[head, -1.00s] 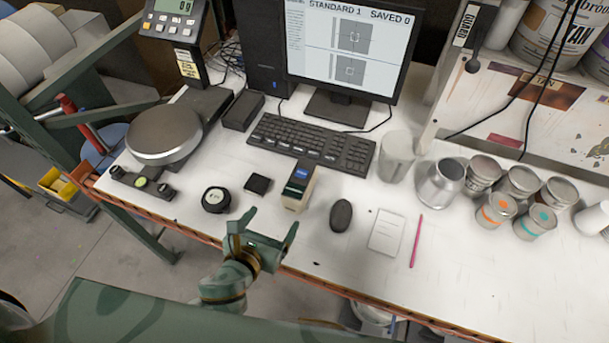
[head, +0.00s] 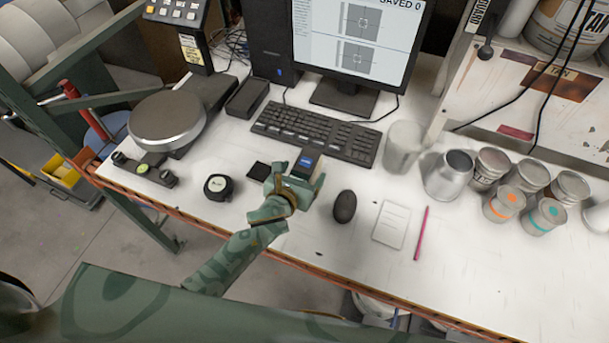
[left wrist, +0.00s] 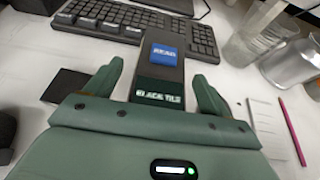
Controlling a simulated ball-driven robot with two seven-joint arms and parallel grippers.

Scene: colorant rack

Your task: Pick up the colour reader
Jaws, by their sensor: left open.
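The colour reader (head: 307,161) is a small upright device with a dark top and a blue button, standing on the white bench in front of the keyboard. In the left wrist view the reader (left wrist: 163,62) shows its blue button and a dark label with pale lettering. My left gripper (head: 297,177) is open at the reader, with one finger on each side of it. In the left wrist view the fingers of the gripper (left wrist: 160,88) stand apart from the reader, with gaps on both sides. The reader's lower part is hidden by the gripper. My right gripper is not in view.
A black mouse (head: 345,206) lies close to the right of the reader, with a white notepad (head: 391,224) and pink pen (head: 421,233) beyond. A flat black square (head: 258,171) and a round black object (head: 217,187) lie to the left. The keyboard (head: 316,132) is just behind.

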